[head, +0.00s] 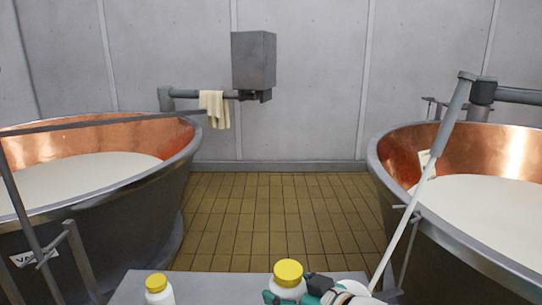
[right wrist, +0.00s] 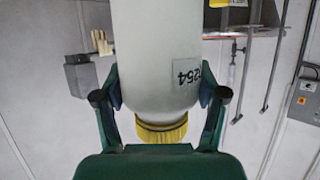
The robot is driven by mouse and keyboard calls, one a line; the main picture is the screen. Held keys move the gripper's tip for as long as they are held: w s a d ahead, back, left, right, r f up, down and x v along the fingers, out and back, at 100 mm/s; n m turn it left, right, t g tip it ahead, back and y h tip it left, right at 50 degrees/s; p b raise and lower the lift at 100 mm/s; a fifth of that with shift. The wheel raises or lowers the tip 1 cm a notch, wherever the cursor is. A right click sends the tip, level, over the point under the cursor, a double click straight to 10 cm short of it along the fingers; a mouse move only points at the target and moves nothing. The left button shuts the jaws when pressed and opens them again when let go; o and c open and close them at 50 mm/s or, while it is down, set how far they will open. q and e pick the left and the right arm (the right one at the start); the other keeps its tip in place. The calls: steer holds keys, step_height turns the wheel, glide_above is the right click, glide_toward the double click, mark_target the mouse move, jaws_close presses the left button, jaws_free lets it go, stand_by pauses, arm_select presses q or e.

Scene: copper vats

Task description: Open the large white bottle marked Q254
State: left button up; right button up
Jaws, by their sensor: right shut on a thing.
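The large white bottle (head: 287,291) stands at the front edge of the head view, with its yellow cap (head: 289,271) on top. In the right wrist view the bottle (right wrist: 155,55) appears upside down, with a label (right wrist: 186,72) reading "254" and the yellow cap (right wrist: 162,133) on its neck. My right gripper (right wrist: 160,97) is shut around the bottle's body, one finger on each side. In the head view my right gripper (head: 292,292) reaches the bottle from the right. The bottle's lower part is hidden there. My left gripper is not in view.
A smaller white bottle with a yellow cap (head: 157,285) stands on the grey surface (head: 212,284) to the left. Copper vats of white liquid stand at left (head: 90,195) and right (head: 455,215). Tiled floor (head: 270,215) lies between them. A cloth (head: 214,107) hangs behind.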

steer(key=w+d+f+m+t+h, duration=0.25)
steer(key=d+f+m+h, duration=0.25)
steer(key=d+f, duration=0.95)
step_height(320, 180, up, 17)
steer(key=w+d+m+h+p, duration=0.1)
steer(key=w+m+h+p, duration=0.1)
steer(key=p, duration=2.1)
steer(key=shift+d+f+m+t+h+p, duration=0.25)
steer(key=shift+d+m+t+h, duration=0.2)
steer(key=shift+h, duration=0.35)
steer(key=shift+a, duration=0.1)
